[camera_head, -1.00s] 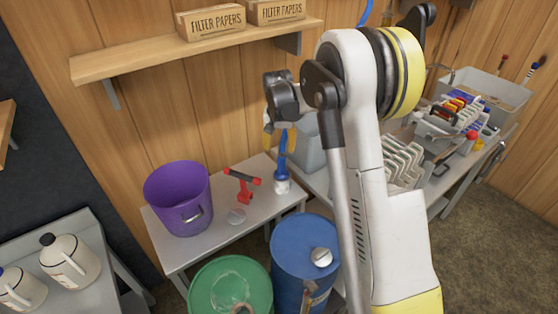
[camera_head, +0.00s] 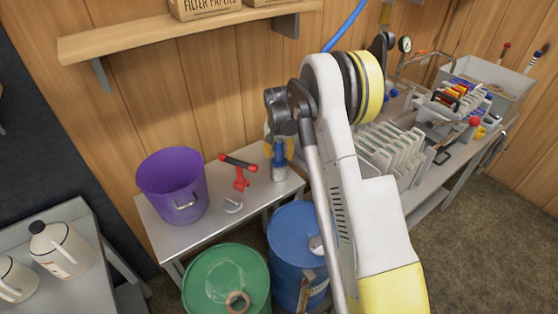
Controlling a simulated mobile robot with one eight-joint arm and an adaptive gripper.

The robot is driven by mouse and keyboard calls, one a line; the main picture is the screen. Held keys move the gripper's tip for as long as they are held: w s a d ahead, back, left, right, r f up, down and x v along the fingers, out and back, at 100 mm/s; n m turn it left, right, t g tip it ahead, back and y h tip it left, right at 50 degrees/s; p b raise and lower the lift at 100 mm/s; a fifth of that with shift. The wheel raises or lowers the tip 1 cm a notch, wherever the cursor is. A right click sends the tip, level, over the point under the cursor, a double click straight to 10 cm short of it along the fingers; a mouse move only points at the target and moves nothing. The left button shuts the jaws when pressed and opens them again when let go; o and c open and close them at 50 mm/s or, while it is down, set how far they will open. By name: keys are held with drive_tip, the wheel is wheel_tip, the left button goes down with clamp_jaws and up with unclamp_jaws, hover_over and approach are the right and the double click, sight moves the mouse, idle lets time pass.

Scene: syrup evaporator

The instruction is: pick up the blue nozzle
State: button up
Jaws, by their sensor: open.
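The blue nozzle (camera_head: 279,159) stands upright on the small grey table, at its right end near the wooden wall. A whitish part shows below its blue top. My gripper (camera_head: 278,149) is above it with its yellow fingers apart. The blue top shows between and just below the fingers. The gripper body hides the nozzle's upper end. I cannot tell whether the fingers touch it.
A red-and-black tool (camera_head: 240,175) and a small round metal item (camera_head: 232,204) lie left of the nozzle. A purple bucket (camera_head: 170,185) stands farther left. Green (camera_head: 228,278) and blue (camera_head: 290,240) drums stand in front. A shelf (camera_head: 160,38) hangs above.

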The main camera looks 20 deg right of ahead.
drive_tip(key=shift+f, duration=0.15)
clamp_jaws()
wheel_tip(320, 180, up, 10)
drive_tip(key=p, duration=0.3)
idle(0.4)
